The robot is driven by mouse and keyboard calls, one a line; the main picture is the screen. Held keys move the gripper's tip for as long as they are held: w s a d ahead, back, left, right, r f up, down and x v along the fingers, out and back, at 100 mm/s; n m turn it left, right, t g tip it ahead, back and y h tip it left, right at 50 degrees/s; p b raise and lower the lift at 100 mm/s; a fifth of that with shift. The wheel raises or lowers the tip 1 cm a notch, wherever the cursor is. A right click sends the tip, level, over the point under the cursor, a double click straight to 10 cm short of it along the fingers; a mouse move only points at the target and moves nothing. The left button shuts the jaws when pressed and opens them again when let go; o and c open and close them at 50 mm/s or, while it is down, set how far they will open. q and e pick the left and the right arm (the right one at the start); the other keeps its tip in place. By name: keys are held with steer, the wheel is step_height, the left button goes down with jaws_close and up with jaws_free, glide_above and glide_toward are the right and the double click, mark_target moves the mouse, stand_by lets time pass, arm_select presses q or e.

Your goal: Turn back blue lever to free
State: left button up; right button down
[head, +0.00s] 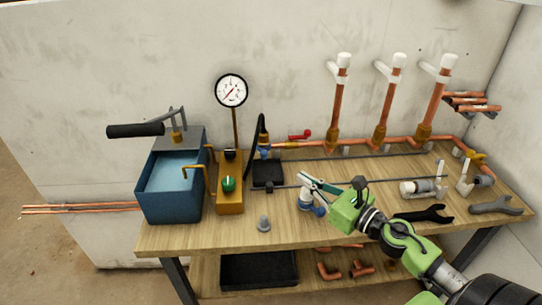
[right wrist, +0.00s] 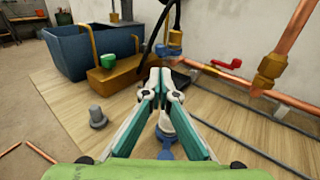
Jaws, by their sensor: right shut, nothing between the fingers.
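A small blue lever (head: 264,153) sits on a brass fitting at the lower end of the black hose, left of the copper pipe. It also shows in the right wrist view (right wrist: 170,50), just beyond the fingertips. I cannot tell its exact setting. My right gripper (head: 302,178) is shut and empty, in front and to the right of the blue lever and apart from it. In the right wrist view its fingertips (right wrist: 160,74) meet below the lever. My left gripper is not in view.
A grey-and-blue part (head: 318,210) lies under my right gripper. A red lever (head: 300,135) is on the pipe. A blue tank pump (head: 172,195), a yellow block with a green knob (head: 229,184) and a gauge (head: 232,90) stand left. Wrenches (head: 425,214) lie right.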

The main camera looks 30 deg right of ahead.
steer(key=w, duration=0.3)
steer(key=p, duration=0.2)
glide_toward(266, 155)
steer(key=w, duration=0.3)
steer(key=p+x, duration=0.1)
steer(key=x, duration=0.2)
steer(key=shift+w+a+f, duration=0.1)
steer(key=shift+w+a, duration=0.05)
steer(key=shift+a, duration=0.05)
steer(key=shift+w+a, duration=0.1)
steer(key=shift+w, duration=0.1)
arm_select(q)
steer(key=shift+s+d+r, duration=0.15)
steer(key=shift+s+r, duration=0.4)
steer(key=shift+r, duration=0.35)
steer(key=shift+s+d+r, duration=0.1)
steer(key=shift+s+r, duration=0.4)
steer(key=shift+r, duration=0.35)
arm_select(e)
steer(key=shift+w+f, duration=0.1)
steer(key=shift+w, duration=0.05)
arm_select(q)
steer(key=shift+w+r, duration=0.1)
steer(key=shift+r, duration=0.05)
arm_select(e)
steer(key=shift+a, duration=0.1)
